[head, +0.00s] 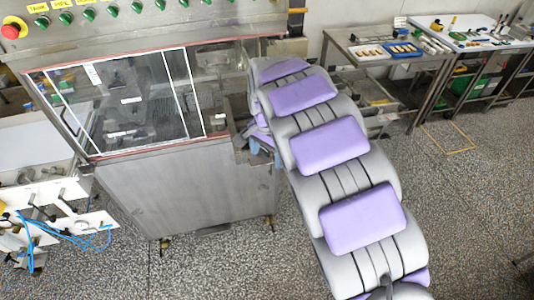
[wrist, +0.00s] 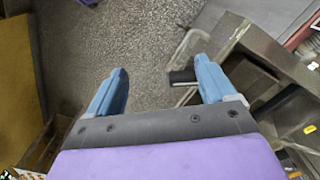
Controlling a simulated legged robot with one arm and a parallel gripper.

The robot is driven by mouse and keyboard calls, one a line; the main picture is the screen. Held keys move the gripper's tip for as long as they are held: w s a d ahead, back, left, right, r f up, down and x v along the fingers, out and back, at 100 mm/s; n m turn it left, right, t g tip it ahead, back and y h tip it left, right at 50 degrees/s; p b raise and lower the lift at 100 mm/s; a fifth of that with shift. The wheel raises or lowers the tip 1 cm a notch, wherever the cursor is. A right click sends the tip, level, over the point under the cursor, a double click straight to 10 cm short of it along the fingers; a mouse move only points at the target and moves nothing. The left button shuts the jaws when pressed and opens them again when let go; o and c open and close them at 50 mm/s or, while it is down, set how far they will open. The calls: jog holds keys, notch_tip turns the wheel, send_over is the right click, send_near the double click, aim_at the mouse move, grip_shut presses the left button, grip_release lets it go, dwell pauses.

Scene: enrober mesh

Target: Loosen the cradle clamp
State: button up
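My gripper (wrist: 161,70) is open, its two blue fingers spread wide in the wrist view. A short black bar-like handle (wrist: 183,76) shows between the fingers, close to the right one, beside a grey metal bracket (wrist: 190,44). It may be the cradle clamp, but I cannot tell for sure. No grip on it shows, and I cannot tell whether the right finger touches it. In the head view my gripper (head: 258,147) is mostly hidden beside my arm, at the right side of the enrober machine (head: 185,190). The clamp cannot be made out there.
Metal rails and a frame (wrist: 275,60) lie close to the right finger. Speckled floor (wrist: 150,35) shows below the fingers. A steel table with trays (head: 385,48) stands at the back right. A white bench with blue hoses (head: 62,225) stands at the left. The floor on the right is mostly clear.

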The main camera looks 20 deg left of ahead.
jog(key=shift+w+a+f, duration=0.2)
jog(key=shift+a+f, duration=0.05)
jog(key=shift+a, duration=0.25)
jog(key=shift+w+a+f, duration=0.2)
jog(key=shift+a+f, duration=0.05)
jog(key=shift+a, duration=0.25)
jog(key=shift+c, duration=1.4)
jog(key=shift+s+a, duration=0.1)
jog(key=shift+c, duration=0.8)
jog(key=shift+s+d+r, duration=0.1)
jog(key=shift+s+d, duration=0.05)
jog(key=shift+d, duration=0.05)
jog(key=shift+c, duration=0.8)
jog(key=shift+d+r, duration=0.2)
jog(key=shift+d, duration=0.65)
jog(key=c, duration=0.4)
jog(key=shift+a+f, duration=0.1)
jog(key=shift+a, duration=0.45)
grip_shut()
jog(key=shift+a, duration=0.2)
jog(key=shift+d, duration=0.2)
jog(key=shift+c, duration=1.2)
grip_release()
jog(key=shift+d, duration=0.25)
jog(key=o, duration=0.9)
jog(key=shift+a, duration=0.35)
jog(key=o, duration=0.6)
jog(key=shift+d, duration=0.25)
